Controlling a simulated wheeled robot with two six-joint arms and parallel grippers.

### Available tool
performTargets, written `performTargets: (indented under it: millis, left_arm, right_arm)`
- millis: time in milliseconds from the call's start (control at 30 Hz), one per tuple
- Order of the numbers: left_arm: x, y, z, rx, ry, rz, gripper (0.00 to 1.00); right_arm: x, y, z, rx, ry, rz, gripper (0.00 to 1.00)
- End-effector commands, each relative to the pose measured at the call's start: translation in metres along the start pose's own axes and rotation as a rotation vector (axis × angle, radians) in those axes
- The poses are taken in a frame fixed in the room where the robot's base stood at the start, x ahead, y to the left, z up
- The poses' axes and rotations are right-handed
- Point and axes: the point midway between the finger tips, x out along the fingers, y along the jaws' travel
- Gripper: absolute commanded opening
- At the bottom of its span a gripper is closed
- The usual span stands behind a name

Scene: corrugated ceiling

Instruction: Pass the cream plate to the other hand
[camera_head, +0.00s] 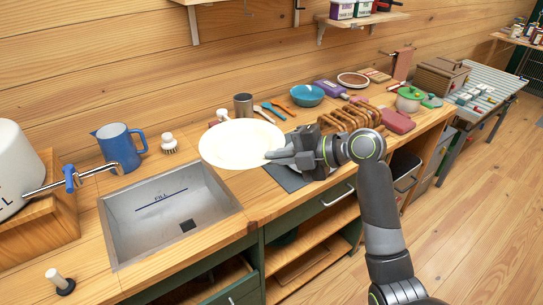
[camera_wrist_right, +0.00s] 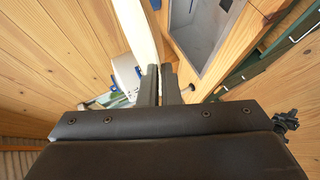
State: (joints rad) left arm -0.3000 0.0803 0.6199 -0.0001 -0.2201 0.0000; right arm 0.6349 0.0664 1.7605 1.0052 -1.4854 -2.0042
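The cream plate (camera_head: 242,144) is a round, pale disc above the counter, beside the sink's back right corner. My right gripper (camera_head: 275,155) is at the plate's right edge, with its fingers closed on the rim. In the right wrist view the plate (camera_wrist_right: 140,32) shows nearly edge-on as a pale strip running up from between the fingertips (camera_wrist_right: 160,72) of the right gripper. The plate hides part of the counter behind it. My left gripper is in neither view.
A steel sink (camera_head: 130,222) lies left of the plate, with a blue jug (camera_head: 118,148) behind it. A metal cup (camera_head: 243,105), blue bowl (camera_head: 307,95) and wooden rack (camera_head: 350,118) stand near the plate. Bare counter (camera_head: 262,203) shows in front.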

Motion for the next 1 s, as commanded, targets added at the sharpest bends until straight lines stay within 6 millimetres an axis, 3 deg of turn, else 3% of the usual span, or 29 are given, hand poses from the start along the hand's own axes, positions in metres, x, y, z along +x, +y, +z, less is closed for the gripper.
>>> performTargets:
  millis: [400,600,800,1000]
  left_arm:
    - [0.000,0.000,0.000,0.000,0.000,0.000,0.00]
    - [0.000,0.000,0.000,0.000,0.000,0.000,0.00]
    - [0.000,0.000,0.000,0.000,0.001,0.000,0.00]
    - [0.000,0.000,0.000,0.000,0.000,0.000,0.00]
  right_arm:
    - [-0.054,-0.039,-0.087,-0.120,0.269,-0.047,0.00]
    - [-0.075,-0.054,-0.121,-0.166,0.376,-0.066,0.00]
    - [-0.085,-0.060,-0.136,-0.184,0.420,-0.074,0.00]
    - [-0.102,-0.054,-0.139,-0.163,0.355,-0.066,0.00]
